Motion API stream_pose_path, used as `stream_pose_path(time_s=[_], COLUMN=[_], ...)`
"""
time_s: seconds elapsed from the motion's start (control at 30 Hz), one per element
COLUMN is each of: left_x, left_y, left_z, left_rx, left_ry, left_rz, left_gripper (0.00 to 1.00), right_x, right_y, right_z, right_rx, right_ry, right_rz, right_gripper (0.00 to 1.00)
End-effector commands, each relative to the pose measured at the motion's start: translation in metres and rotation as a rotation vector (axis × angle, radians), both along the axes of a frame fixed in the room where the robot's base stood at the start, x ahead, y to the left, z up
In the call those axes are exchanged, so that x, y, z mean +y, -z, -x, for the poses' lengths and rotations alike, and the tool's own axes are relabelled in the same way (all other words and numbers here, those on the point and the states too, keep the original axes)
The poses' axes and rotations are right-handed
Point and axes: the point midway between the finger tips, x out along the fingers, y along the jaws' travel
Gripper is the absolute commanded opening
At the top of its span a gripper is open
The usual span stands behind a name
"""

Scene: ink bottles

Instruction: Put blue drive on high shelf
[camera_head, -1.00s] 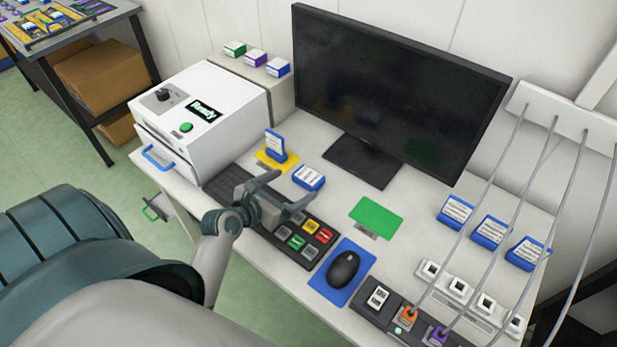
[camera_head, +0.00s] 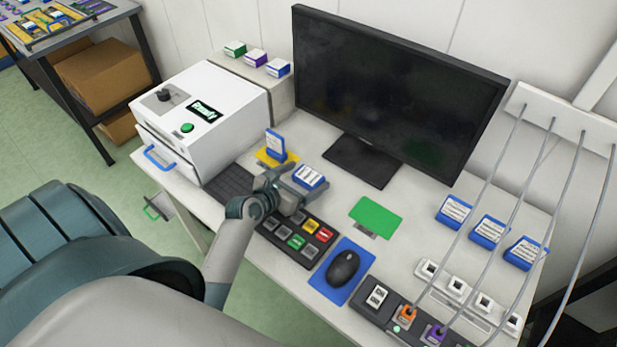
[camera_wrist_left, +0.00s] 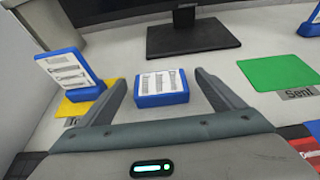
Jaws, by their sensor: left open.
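A blue drive (camera_head: 309,177) with a white label lies on the desk in front of the monitor; it also shows in the left wrist view (camera_wrist_left: 161,87). My left gripper (camera_head: 298,182) is open, with its fingers pointing toward this drive. In the left wrist view the drive appears between the two fingertips, and I see no contact. A second blue drive (camera_head: 275,146) stands tilted on a yellow pad (camera_head: 290,157). Small green (camera_head: 235,48), purple (camera_head: 256,58) and blue (camera_head: 278,67) labelled drives sit on a raised shelf (camera_head: 283,90) behind the white machine. My right gripper is not in view.
The white machine (camera_head: 238,92) stands left of the monitor (camera_head: 395,90). A keyboard (camera_head: 228,182) and a coloured button panel (camera_head: 297,241) lie below the gripper. A green pad (camera_head: 377,216) and mouse (camera_head: 343,266) are to the right. Several blue drives (camera_head: 488,230) and hanging cables are further right.

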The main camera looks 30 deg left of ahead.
Motion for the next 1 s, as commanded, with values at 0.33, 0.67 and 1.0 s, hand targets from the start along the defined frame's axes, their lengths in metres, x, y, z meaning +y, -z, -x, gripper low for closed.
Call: stream_pose_path(time_s=[0.33, 0.67, 1.0], left_x=[-0.002, -0.002, -0.002], left_y=[0.010, 0.011, 0.011], left_z=[-0.029, -0.029, -0.029], left_rx=[0.000, 0.000, 0.000], left_ry=[0.000, 0.000, 0.000], left_rz=[0.000, 0.001, 0.001], left_gripper=[0.88, 0.88, 0.40], right_x=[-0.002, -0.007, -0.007], right_y=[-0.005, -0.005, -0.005], right_z=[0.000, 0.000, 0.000], right_rx=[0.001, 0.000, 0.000], right_ry=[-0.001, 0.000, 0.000], right_rz=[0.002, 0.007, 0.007], right_gripper=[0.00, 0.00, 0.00])
